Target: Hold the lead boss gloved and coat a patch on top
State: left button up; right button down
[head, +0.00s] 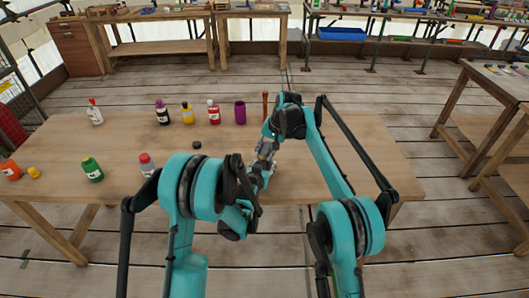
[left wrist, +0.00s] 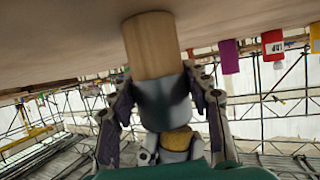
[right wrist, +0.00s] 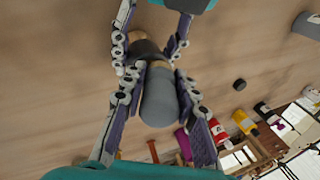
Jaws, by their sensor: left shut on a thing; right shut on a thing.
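In the head view my left gripper (head: 260,176) and right gripper (head: 266,150) meet closely over the front of the table; their small parts are hard to separate there. In the left wrist view my left gripper (left wrist: 163,92) is shut around a grey sleeve-like part (left wrist: 163,103), with a tan wooden cylinder (left wrist: 150,42) extending from it toward the table. In the right wrist view my right gripper (right wrist: 160,72) is shut on a rounded grey piece (right wrist: 160,103). A tan section and a darker grey part (right wrist: 146,50) lie beyond it, between the left fingers. Which grey part is the lead boss, I cannot tell.
A purple cylinder (head: 240,112), a red-brown stick (head: 265,105) and a dark disc (head: 196,145) are nearby. The table's right side is clear.

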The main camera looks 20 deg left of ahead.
jog(key=shift+w+a, duration=0.5)
jog(key=shift+a, duration=0.1)
jog(key=shift+s+d, duration=0.4)
jog(key=d+r, duration=0.5)
jog(key=r, duration=0.2)
dwell(0.3)
jog(key=shift+a, duration=0.1)
dwell(0.3)
jog(key=a, duration=0.1)
jog(key=a+f, duration=0.1)
jog(key=a, duration=0.1)
jog(key=w+a, duration=0.1)
jog(key=shift+a+f, duration=0.25)
jog(key=shift+f, duration=0.1)
jog(key=shift+a+f, duration=0.2)
jog(key=shift+f, duration=1.75)
